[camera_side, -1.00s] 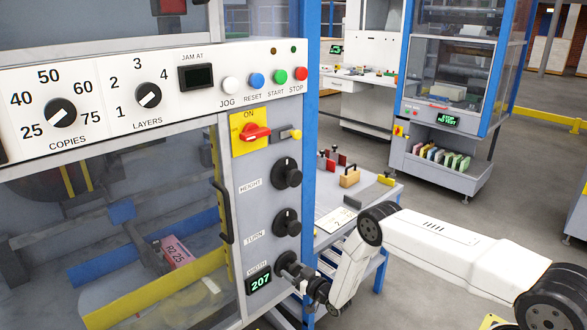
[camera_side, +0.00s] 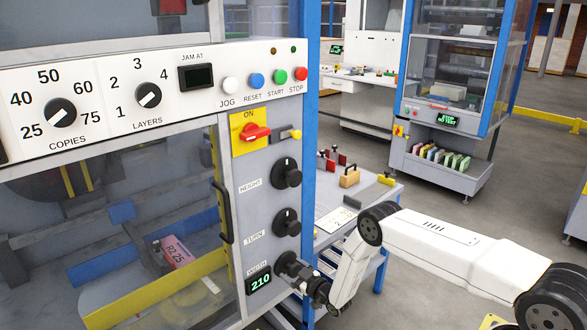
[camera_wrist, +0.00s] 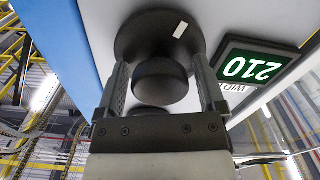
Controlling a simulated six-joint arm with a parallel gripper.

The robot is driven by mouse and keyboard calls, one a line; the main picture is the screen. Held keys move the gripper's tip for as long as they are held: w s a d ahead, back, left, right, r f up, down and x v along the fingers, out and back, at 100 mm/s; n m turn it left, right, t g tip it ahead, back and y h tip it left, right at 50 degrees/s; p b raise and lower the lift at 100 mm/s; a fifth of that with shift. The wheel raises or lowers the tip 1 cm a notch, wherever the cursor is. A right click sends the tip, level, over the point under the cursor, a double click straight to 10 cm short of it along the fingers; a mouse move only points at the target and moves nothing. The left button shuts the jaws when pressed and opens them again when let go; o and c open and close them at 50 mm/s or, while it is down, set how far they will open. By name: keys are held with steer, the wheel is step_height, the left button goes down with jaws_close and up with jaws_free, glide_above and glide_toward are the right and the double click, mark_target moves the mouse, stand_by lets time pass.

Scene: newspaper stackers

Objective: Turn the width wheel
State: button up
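The black width wheel (camera_wrist: 150,32) is the lowest of three wheels on the machine's grey panel. It has a white mark on its rim and a round hub in the wrist view, and is partly hidden by my gripper in the side view (camera_side: 285,259). The gripper also shows at the wheel in the side view (camera_side: 298,275). The width display (camera_side: 260,282) beside the wheel reads 210 in green, upside down in the wrist view (camera_wrist: 255,68).
The turn wheel (camera_side: 287,222) and height wheel (camera_side: 287,173) sit above on the same panel. A black door handle (camera_side: 223,212) is to the left. A blue post (camera_side: 310,150) and a side table (camera_side: 385,200) stand to the right.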

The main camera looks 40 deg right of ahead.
steer(key=shift+s, duration=0.15)
steer(key=shift+s, duration=3.75)
steer(key=shift+w+r, duration=0.4)
steer(key=shift+r, duration=0.05)
step_height(320, 180, up, 14)
steer(key=m+g, duration=0.1)
steer(key=g, duration=0.6)
glide_above(296, 271)
steer(key=s+a, duration=0.3)
steer(key=s, duration=0.3)
steer(key=s+a+r+g, duration=0.1)
steer(key=s+r+g, duration=0.1)
steer(key=s, duration=0.5)
steer(key=s+a+r+m+g, duration=0.1)
steer(key=s+a+r+g, duration=0.1)
steer(key=s+r, duration=0.3)
steer(key=s+a+r+m+g, duration=0.1)
steer(key=s+r+g, duration=0.2)
steer(key=s, duration=0.7)
steer(key=shift+s+a+r+g, duration=0.15)
steer(key=shift+s+r+g, duration=0.2)
steer(key=shift+g, duration=0.35)
